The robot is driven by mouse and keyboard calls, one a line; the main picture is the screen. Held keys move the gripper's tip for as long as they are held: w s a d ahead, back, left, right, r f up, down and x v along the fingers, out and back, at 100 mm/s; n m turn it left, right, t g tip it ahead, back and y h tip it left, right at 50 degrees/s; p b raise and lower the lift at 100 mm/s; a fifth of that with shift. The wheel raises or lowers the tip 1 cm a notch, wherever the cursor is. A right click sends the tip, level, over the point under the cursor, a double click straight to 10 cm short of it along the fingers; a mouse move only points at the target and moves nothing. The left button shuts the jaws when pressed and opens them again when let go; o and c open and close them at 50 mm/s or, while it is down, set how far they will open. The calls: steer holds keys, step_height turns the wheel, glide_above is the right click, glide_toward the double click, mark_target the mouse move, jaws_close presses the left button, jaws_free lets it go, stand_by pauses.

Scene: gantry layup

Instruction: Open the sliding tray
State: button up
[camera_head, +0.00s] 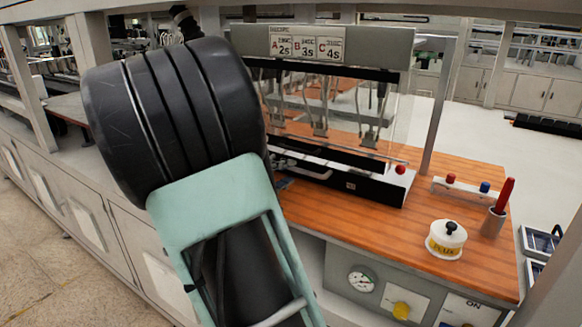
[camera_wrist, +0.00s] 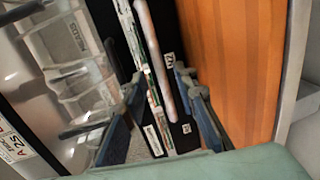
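The sliding tray (camera_head: 362,186) is the low unit with a dark front and pale edge, at the foot of the clear-fronted machine in the head view. A pale bar handle (camera_head: 305,172) runs along its left front. In the wrist view the handle (camera_wrist: 156,55) is a long silvery bar beside the dark labelled front (camera_wrist: 172,70). My gripper (camera_wrist: 158,82) is open, with one blue-grey finger on each side of the bar's line. Whether either finger touches it I cannot tell. In the head view my arm hides most of the gripper.
The machine's sign (camera_head: 308,45) reads A 2s, B 3s, C 4s. A gauge (camera_head: 361,280) sits below.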

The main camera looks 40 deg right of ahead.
mark_target(294, 170)
steer(key=shift+p+x, duration=0.3)
steer(key=shift+x, duration=2.1)
jaws_close()
